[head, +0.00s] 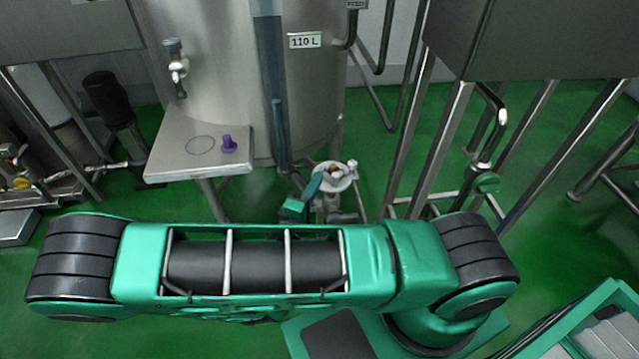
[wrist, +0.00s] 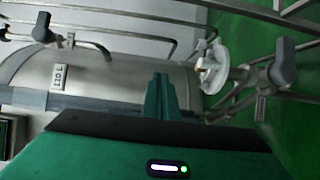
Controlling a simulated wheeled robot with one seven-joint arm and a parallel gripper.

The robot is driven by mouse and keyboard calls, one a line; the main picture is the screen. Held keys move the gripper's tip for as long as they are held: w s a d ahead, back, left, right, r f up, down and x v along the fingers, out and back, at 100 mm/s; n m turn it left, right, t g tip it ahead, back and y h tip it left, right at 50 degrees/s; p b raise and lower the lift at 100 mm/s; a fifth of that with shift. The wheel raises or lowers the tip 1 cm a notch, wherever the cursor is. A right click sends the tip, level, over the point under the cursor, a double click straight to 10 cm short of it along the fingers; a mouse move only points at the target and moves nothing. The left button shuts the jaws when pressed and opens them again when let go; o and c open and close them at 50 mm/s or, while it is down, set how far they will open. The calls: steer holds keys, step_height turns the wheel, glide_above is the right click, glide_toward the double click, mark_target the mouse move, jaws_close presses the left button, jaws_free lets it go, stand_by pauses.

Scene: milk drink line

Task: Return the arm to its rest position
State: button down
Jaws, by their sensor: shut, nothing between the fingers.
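My gripper (wrist: 160,95) shows in the wrist view, its green fingers together and nothing between them. It points toward the steel tank, apart from it as far as I can tell.
The steel tank (head: 225,60) labelled 110 L stands ahead, with a small shelf (head: 172,164) holding a purple object (head: 228,144). A white round fitting (head: 334,177) sits at its foot. Steel legs (head: 440,135) stand to the right. Green floor (head: 560,215) is open at right.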

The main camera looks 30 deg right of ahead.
steer(key=shift+s+a+r, duration=0.15)
steer(key=shift+a+r, duration=0.1)
steer(key=shift+a, duration=0.15)
steer(key=s+d+r+m+g+y, duration=0.2)
steer(key=s+d+r+m+g, duration=0.1)
steer(key=s+d+m+g, duration=0.4)
steer(key=s+d+r+m+g+y, duration=0.25)
steer(key=d+m+g, duration=0.25)
steer(key=d+g, duration=0.3)
steer(key=s+d+r+m+t+y, duration=0.1)
steer(key=s+r+m+t+y, duration=0.1)
steer(key=s+r+y, duration=0.6)
steer(key=shift+s+d+r+m+y, duration=0.15)
steer(key=shift+s+r+m+y, duration=0.3)
steer(key=shift+s+r, duration=2.6)
steer(key=shift+w+r, duration=0.35)
steer(key=shift+w, duration=0.05)
